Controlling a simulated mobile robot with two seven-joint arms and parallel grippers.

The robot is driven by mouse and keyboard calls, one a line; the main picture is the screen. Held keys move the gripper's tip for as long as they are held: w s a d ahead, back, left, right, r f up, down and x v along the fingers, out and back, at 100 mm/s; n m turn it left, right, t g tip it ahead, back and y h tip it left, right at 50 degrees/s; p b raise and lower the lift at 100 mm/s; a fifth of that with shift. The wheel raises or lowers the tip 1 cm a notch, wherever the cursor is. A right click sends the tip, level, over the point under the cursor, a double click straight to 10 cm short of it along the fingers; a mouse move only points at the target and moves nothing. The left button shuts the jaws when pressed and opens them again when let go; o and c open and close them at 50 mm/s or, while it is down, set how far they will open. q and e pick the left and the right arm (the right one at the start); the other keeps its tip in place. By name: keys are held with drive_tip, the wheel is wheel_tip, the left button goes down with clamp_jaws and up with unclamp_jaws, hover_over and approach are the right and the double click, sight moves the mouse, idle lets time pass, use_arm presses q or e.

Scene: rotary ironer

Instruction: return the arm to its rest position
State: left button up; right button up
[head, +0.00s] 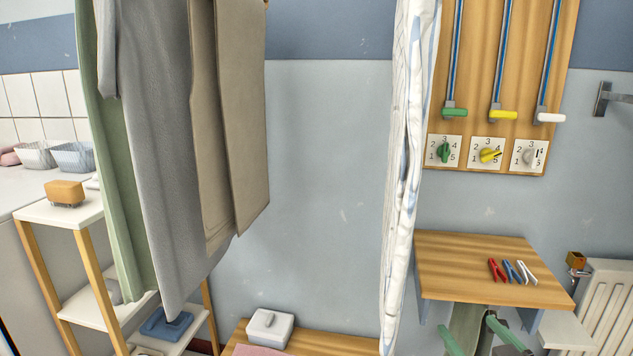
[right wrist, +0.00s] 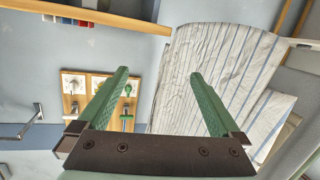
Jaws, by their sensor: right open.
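My right gripper (head: 470,327) shows at the bottom right of the head view, low in front of the small wooden shelf. Its two green fingers are apart, with nothing seen between them. In the right wrist view the gripper (right wrist: 160,75) is also open and empty, its fingers spread wide. Beyond the fingers there, a striped white cloth (right wrist: 215,70) hangs on the right, and the dial board (right wrist: 101,95) shows behind the left finger. I cannot see contact between the fingers and either one. My left gripper is not in view.
The small wooden shelf (head: 470,258) holds red, blue and white pegs (head: 513,271). A white striped cloth (head: 405,170) hangs left of it. Grey, green and brown cloths (head: 230,120) hang farther left, before a shelf rack (head: 65,212). A radiator (head: 608,300) stands at right.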

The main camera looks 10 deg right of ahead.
drive_tip(key=s+a+f+n+g+y, duration=0.1)
drive_tip(key=s+a+f+g, duration=0.1)
drive_tip(key=s+a+f, duration=0.55)
drive_tip(key=s+a+f+g+y, duration=0.25)
drive_tip(key=s+a+f, duration=0.2)
drive_tip(key=f, duration=0.55)
drive_tip(key=s+a+f+n+g+y, duration=0.1)
drive_tip(key=s+a+f+g, duration=0.2)
drive_tip(key=s+a+f, duration=0.35)
use_arm(q)
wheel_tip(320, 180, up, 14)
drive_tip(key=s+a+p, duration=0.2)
drive_tip(key=p, duration=1.7)
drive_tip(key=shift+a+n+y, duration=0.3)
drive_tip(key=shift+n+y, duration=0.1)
use_arm(e)
drive_tip(key=d+r, duration=0.4)
drive_tip(key=r, duration=0.8)
drive_tip(key=shift+s+m+t+h, duration=0.3)
drive_tip(key=shift+s+t+h, duration=0.1)
drive_tip(key=shift+t+h, duration=0.05)
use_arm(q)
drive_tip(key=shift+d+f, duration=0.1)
use_arm(e)
drive_tip(key=shift+f, duration=0.1)
